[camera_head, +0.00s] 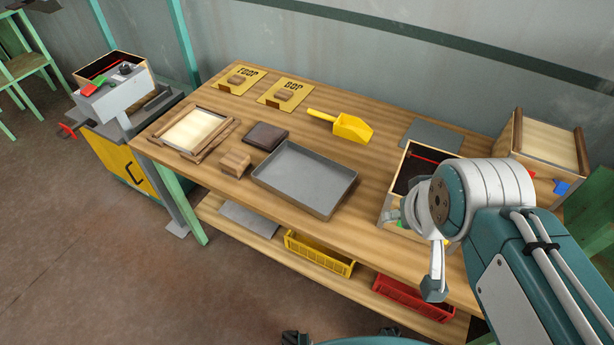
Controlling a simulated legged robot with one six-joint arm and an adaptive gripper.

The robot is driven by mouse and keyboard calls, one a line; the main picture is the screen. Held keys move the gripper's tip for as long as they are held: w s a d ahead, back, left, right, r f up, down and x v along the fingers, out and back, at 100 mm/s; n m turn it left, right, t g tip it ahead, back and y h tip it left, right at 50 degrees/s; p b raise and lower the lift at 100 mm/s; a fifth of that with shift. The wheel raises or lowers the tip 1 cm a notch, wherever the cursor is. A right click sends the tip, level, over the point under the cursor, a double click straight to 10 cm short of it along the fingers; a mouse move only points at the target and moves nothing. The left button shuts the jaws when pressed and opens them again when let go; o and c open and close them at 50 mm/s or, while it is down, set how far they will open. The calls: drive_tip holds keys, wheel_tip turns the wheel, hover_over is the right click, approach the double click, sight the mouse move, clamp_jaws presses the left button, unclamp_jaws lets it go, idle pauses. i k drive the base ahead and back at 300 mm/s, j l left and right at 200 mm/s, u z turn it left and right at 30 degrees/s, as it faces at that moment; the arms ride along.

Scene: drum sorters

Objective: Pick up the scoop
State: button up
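The yellow scoop (351,127) lies on the wooden workbench (386,165), toward its back edge and right of the two yellow label plates. Its handle points to the left and its open pan is at the right. My gripper (416,245) is at the lower right, near the front of the bench, well apart from the scoop. My own arm's wrist partly hides it, so its finger opening is unclear. Nothing is seen held in it.
A grey tray (325,205) lies mid-bench, with a dark block (265,136) and a wooden block (234,163) to its left. An open wooden box (421,159) stands near my arm, with a taller box (545,140) behind it. Bare bench surrounds the scoop.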

sight(348, 127)
drive_tip(key=i+j+z, duration=0.2)
drive_tip(key=j, duration=0.2)
drive_tip(key=i+j+z, duration=0.2)
drive_tip(key=j, duration=0.25)
drive_tip(key=j+z, duration=0.2)
drive_tip(key=j, duration=0.2)
drive_tip(key=i+j+z, duration=0.2)
drive_tip(key=j, duration=0.3)
drive_tip(key=j+z, duration=0.2)
drive_tip(key=j, duration=0.3)
